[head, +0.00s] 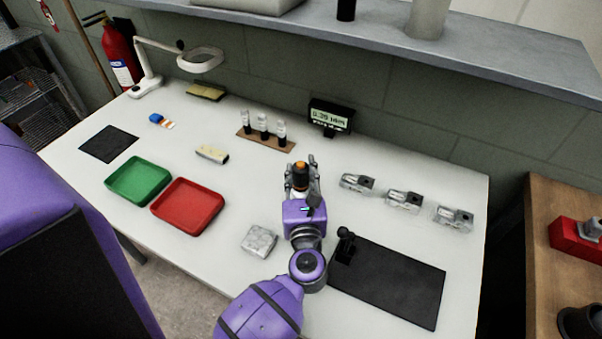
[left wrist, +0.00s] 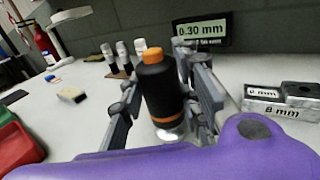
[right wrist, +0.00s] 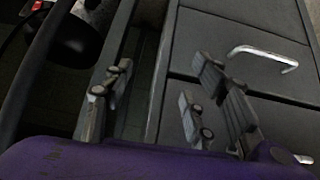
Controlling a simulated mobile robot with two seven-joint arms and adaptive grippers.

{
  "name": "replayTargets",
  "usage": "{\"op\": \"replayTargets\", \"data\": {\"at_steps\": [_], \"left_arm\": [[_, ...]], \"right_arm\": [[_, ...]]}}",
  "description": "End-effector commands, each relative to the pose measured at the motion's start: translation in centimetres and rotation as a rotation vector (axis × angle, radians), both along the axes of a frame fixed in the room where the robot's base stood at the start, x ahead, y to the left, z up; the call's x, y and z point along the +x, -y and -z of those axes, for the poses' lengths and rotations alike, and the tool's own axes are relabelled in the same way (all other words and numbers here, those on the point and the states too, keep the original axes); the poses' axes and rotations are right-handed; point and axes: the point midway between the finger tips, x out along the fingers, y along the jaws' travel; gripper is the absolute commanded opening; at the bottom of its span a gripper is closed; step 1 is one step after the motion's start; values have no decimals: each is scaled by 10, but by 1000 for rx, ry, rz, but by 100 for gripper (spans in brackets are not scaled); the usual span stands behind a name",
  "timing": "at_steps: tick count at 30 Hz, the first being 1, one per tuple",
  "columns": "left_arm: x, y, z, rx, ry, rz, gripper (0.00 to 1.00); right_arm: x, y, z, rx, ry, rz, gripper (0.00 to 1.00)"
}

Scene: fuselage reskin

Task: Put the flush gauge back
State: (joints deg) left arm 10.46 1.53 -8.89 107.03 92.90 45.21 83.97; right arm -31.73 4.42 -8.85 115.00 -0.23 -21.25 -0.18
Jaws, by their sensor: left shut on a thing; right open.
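My left gripper (head: 301,180) is shut on a black cylinder with an orange cap and band, which looks like the flush gauge (head: 300,174). In the left wrist view the gauge (left wrist: 160,88) stands upright between the fingers, with a shiny clear foot at its bottom. I cannot tell whether the foot touches the table. A small display (head: 330,115) behind it shows a reading in mm, about 0.30 in the left wrist view. My right gripper (right wrist: 160,95) is open and empty, in front of grey drawers and away from the tabletop.
Three marked metal blocks (head: 404,202) stand right of the gauge. A black mat (head: 400,288) with a small black stand lies front right. Three small bottles on a brown strip (head: 250,136) stand behind left. Red (head: 188,207) and green trays (head: 139,181) lie left; a grey block (head: 259,240) lies in front.

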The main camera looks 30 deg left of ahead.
Motion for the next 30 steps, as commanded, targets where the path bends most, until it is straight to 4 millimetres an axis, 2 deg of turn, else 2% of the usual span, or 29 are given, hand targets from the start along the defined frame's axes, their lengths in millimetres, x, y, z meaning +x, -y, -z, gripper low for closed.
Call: {"op": "replayTargets", "data": {"at_steps": [5, 6, 10, 22, 30], "left_arm": [[0, 1, 4, 0, 0, 1, 0], [0, 0, 4, -1, -1, 0, 33], [0, 0, 3, 0, 0, 1, 49], [-1, 1, -2, 0, 1, 0, 49], [-47, 29, 5, -4, -7, -2, 49]], "right_arm": [[-6, 1, 5, -1, -12, 1, 52], [-6, 1, 5, -1, -12, 1, 52], [-7, 1, 5, -2, -13, 2, 52], [-5, 1, 0, -1, -8, 4, 52], [-18, 1, 21, -3, -37, 2, 52]]}}
